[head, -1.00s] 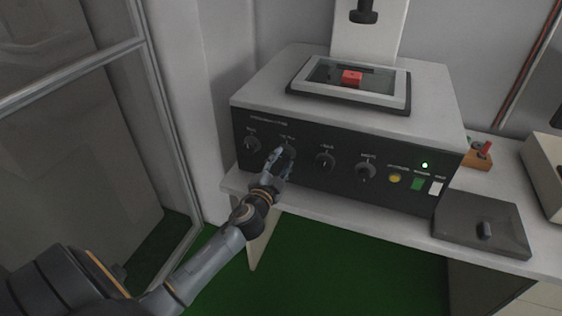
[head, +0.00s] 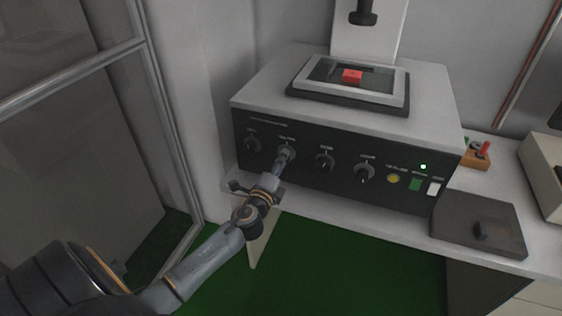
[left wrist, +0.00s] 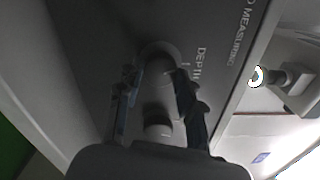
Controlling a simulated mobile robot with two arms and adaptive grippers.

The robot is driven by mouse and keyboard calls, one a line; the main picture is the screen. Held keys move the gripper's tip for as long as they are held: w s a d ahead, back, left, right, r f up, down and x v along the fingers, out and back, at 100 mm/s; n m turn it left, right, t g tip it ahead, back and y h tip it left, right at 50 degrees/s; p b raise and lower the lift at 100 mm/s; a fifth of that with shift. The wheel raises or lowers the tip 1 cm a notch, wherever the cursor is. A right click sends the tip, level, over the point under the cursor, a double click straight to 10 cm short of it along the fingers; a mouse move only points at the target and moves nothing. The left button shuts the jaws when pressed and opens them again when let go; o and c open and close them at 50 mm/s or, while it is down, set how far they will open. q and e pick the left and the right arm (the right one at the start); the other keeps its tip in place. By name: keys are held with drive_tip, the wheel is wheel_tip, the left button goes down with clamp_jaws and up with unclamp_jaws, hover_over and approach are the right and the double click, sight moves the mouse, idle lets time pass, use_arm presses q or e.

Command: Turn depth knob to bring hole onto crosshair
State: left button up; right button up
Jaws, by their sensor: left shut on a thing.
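The depth knob (left wrist: 160,58) sits on the dark front panel, with part of a "DEPTH" label beside it in the left wrist view. My left gripper (left wrist: 155,95) is shut on it, one finger on each side. In the head view my left gripper (head: 283,156) covers most of this knob, second from the left. A red block (head: 352,76) lies on the glass of a framed stage (head: 402,88) on top of the machine. Its hole and any crosshair are too small to make out. My right gripper is not in view.
Other knobs flank this one: one at left (head: 252,144), two at right (head: 325,163) (head: 364,173). Further right are a yellow button (head: 393,178), green button (head: 415,184) and white switch (head: 433,188). A grey flat box (head: 480,216) lies on the bench. A glass-panelled frame stands left.

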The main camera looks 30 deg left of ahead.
use_arm(q)
drive_tip(key=shift+f+m+p, duration=0.1)
drive_tip(key=shift+m+p, duration=5.5)
drive_tip(key=shift+m, duration=8.1)
drive_tip(key=o, duration=1.2)
drive_tip(key=shift+a, duration=0.1)
